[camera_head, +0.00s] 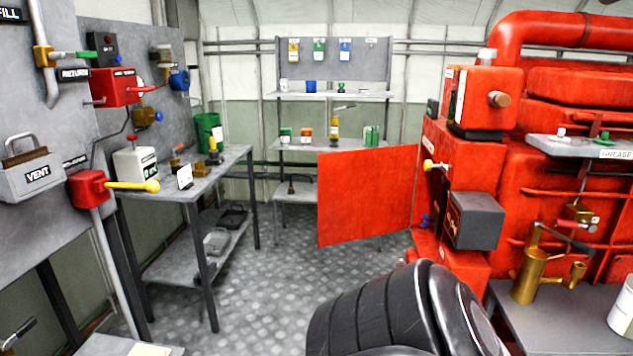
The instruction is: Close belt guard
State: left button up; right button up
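The belt guard appears to be the flat red panel (367,195) in the middle of the head view. It stands upright and swung out to the left from the red machine (473,165), with its right edge beside the machine's front corner. A clear gap shows between its lower edge and the floor. The belt area behind it cannot be made out. A black ridged arm part of mine fills the bottom middle and hides part of the machine's base. Neither of my grippers shows.
A grey workbench (190,187) with bottles and tools stands at left, below a wall panel with a yellow-handled valve (130,185). A shelf unit (332,94) stands behind the red panel. A grease table (555,315) is at right. The metal floor (270,275) between is clear.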

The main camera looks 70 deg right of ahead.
aim_at(362, 193)
jog(key=z, duration=3)
jog(key=i, duration=0.2)
jog(key=u, duration=0.9)
jog(key=i, duration=2.2)
jog(key=z, duration=0.85)
jog(key=i, duration=0.2)
jog(key=z, duration=0.3)
